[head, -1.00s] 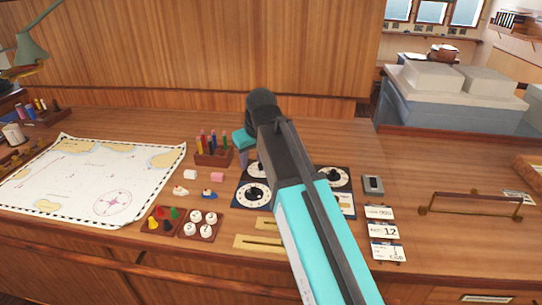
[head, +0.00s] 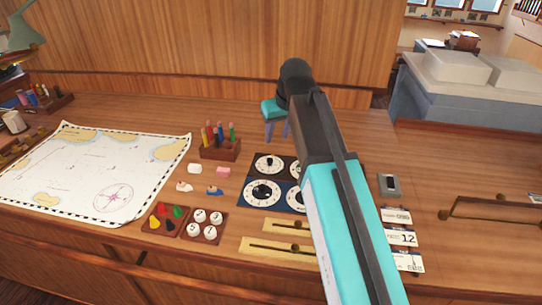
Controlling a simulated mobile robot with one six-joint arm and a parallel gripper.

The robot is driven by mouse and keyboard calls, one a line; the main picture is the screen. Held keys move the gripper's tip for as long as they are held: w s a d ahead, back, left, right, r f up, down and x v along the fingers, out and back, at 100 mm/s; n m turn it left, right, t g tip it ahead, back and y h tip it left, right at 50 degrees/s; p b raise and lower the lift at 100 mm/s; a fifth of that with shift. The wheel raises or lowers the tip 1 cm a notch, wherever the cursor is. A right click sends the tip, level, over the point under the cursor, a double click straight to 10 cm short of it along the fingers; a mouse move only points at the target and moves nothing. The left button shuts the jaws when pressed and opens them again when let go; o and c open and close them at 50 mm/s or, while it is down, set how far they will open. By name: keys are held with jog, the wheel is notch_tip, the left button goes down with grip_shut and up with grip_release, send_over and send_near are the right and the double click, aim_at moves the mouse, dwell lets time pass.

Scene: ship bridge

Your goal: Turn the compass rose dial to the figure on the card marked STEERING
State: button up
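The dial panel (head: 247,180) lies on the desk, dark with white-ringed dials. An upper left dial (head: 270,164) and a lower left dial (head: 262,194) show. My arm hides most of the right side, leaving slivers of dials. I cannot tell which is the compass rose dial. Several white cards lie to the right: a top card (head: 397,215), a middle card (head: 402,237) reading 12, and a bottom card (head: 408,261). Their headings are too small to read. My gripper (head: 277,136) is above the desk behind the panel, its two fingers apart with nothing between them.
A pen rack (head: 221,152) stands left of my gripper. Two brass sliders (head: 278,247) lie in front of the panel. A grey switch box (head: 389,186) and a brass rail (head: 490,208) are at right. A chart (head: 90,175) covers the left desk.

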aim_at(270, 159)
jog(key=shift+f, duration=0.1)
jog(key=shift+p+x, duration=1.8)
jog(key=shift+x, duration=4.95)
jog(key=shift+w, duration=0.1)
grip_shut()
